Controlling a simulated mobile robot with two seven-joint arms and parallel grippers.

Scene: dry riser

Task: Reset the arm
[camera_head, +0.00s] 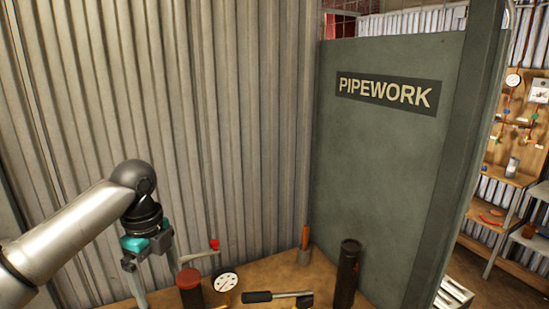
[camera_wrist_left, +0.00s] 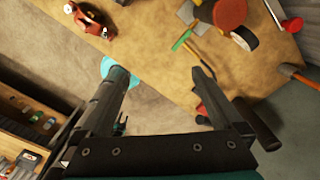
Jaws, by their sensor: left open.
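My left arm enters the head view from the left, with its gripper (camera_head: 156,276) hanging down over the left end of the wooden bench (camera_head: 265,270). The two fingers are apart and nothing shows between them. In the left wrist view the same gripper (camera_wrist_left: 160,75) has its fingers spread, with bare bench top and floor behind the gap. My right arm and gripper are not in view.
A red-topped cylinder (camera_head: 190,287), a white-faced gauge (camera_head: 226,283), a black-handled tool (camera_head: 277,296) and a tall dark cylinder (camera_head: 347,273) stand or lie on the bench. A corrugated wall (camera_head: 230,120) and the PIPEWORK panel (camera_head: 390,160) close it in behind.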

